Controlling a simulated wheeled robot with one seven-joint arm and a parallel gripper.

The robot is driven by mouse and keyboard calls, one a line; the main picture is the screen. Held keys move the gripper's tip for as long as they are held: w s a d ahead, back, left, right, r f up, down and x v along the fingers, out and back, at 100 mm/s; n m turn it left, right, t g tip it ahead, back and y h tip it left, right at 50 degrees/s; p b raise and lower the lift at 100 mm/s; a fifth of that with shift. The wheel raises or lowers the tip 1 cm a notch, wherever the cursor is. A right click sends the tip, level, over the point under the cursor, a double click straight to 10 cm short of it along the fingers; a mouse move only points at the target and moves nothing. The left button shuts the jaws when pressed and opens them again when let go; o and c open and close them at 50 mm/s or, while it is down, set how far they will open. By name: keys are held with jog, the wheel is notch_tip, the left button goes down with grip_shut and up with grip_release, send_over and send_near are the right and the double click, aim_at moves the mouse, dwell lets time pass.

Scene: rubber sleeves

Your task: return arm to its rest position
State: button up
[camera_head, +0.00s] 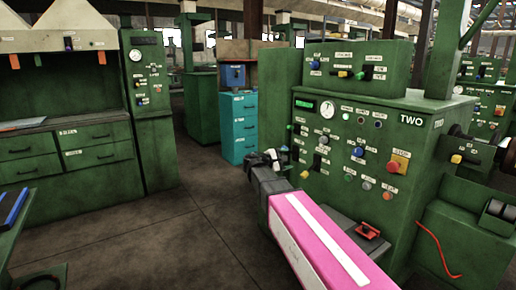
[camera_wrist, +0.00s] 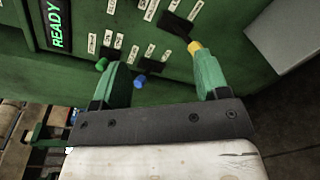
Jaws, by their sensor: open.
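My gripper (camera_head: 270,157) is at the end of my outstretched arm, in front of the left part of the green machine marked TWO (camera_head: 412,120). In the wrist view my gripper (camera_wrist: 158,68) has its two green fingers spread apart, with nothing held between them. The machine's panel (camera_wrist: 240,40) fills the view beyond the fingers. A yellow knob (camera_wrist: 194,46) shows right at the tip of the right finger; whether they touch I cannot tell. A blue knob (camera_wrist: 139,81) and a green knob (camera_wrist: 102,65) are near the left finger.
A READY display (camera_wrist: 57,24) is lit on the panel. A teal drawer cabinet (camera_head: 238,128) stands behind my gripper. Green drawers (camera_head: 95,153) stand at the left, and a table with blue bars (camera_head: 14,208) at the lower left. The floor (camera_head: 150,235) between is clear.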

jog(key=s+d+f+m+g+y, duration=0.35)
jog(key=s+f, duration=0.25)
jog(key=f, duration=0.4)
jog(key=s+d+f+m+g+y, duration=0.3)
jog(key=s+d+f, duration=0.25)
jog(key=f, duration=0.45)
jog(key=s+a+f+m+g+y, duration=0.2)
jog(key=s+f+m+y, duration=0.5)
jog(key=s+f, duration=0.3)
jog(key=s, duration=0.3)
jog(key=shift+f+g, duration=0.15)
jog(key=shift+g, duration=0.2)
